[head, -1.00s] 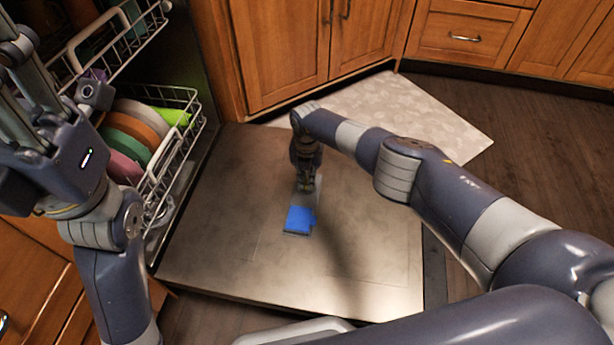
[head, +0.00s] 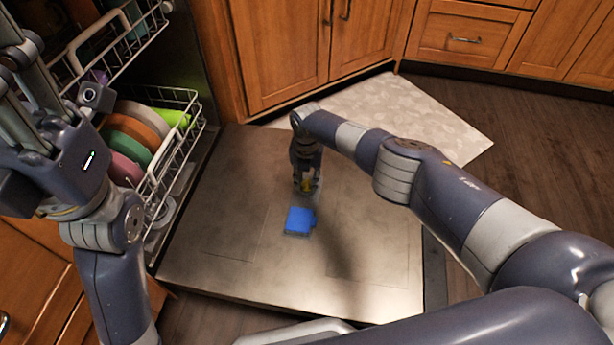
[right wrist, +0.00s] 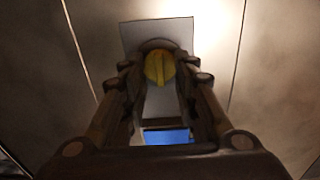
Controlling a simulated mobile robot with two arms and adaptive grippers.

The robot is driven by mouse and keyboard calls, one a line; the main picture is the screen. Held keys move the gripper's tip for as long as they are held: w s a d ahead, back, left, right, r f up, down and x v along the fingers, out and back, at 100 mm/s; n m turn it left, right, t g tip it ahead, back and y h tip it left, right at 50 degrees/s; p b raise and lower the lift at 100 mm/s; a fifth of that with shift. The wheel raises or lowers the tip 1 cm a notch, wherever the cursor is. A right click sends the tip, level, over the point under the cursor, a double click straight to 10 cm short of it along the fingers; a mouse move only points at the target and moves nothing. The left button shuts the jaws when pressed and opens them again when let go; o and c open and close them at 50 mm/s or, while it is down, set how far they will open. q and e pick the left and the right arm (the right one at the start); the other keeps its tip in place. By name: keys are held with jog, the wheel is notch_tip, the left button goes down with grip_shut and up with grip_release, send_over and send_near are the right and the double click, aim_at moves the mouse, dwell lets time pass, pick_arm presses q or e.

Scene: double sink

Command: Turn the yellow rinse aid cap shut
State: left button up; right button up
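The yellow rinse aid cap (right wrist: 160,68) is a round knob with a raised ridge across it, set in a grey plate on the open dishwasher door (head: 210,225). In the right wrist view the ridge runs roughly up and down the picture. My right gripper (right wrist: 160,72) points down over the cap, with its fingers apart on either side and a gap visible beside the cap. In the head view the right gripper (head: 307,187) partly hides the cap. My left gripper (head: 22,85) is raised at the upper left, away from the door; its fingertips are not clear.
A blue detergent block (head: 299,221) lies in the door just in front of the cap. The lower dish rack (head: 178,150) with several plates stands at the left. Wooden cabinets (head: 285,50) and a pale mat (head: 400,110) are beyond the door.

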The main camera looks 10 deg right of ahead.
aim_at(307, 183)
notch_tip(307, 183, up, 12)
dwell(0.6)
dwell(0.4)
